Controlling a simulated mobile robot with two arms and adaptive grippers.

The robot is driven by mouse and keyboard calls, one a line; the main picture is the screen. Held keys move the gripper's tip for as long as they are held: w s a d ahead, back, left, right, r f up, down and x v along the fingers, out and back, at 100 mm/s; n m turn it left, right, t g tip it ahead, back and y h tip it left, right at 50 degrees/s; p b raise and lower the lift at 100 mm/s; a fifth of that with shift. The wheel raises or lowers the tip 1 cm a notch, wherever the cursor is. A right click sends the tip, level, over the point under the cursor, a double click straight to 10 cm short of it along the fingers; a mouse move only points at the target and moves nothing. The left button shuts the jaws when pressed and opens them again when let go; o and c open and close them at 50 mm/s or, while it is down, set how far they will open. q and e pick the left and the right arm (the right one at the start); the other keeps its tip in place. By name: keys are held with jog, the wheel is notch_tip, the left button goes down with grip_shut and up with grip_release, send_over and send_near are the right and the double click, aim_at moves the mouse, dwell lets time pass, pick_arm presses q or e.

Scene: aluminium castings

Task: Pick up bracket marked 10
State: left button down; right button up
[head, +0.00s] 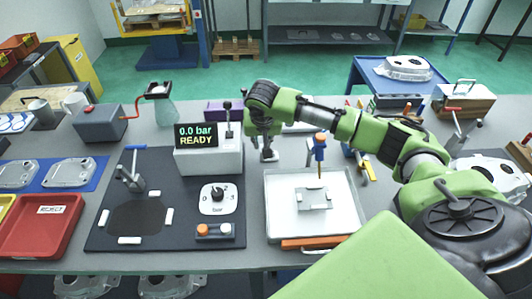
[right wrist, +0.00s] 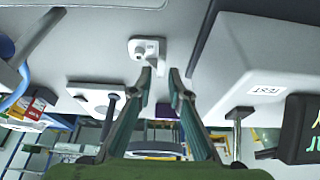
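A small pale metal bracket (right wrist: 148,47) with a round boss and a dark mark lies on the table in the right wrist view. The mark is too small to read. My right gripper (right wrist: 160,75) is open just short of it, with a gap between the fingertips and nothing held. In the head view my right gripper (head: 266,152) points down at the table right of the display box, and hides most of what is below it. My left gripper is not in view.
A display box (head: 209,160) reading "0.0 bar READY" stands close left of my right gripper. A white tray (head: 340,228) with a metal plate (head: 314,199) lies in front. A red tray (head: 40,226) is far left.

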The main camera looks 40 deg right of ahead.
aim_at(262, 147)
jog(key=p+x, duration=0.1)
jog(key=x, duration=0.4)
jog(key=shift+a, duration=0.1)
grip_shut()
jog(key=shift+r, duration=0.2)
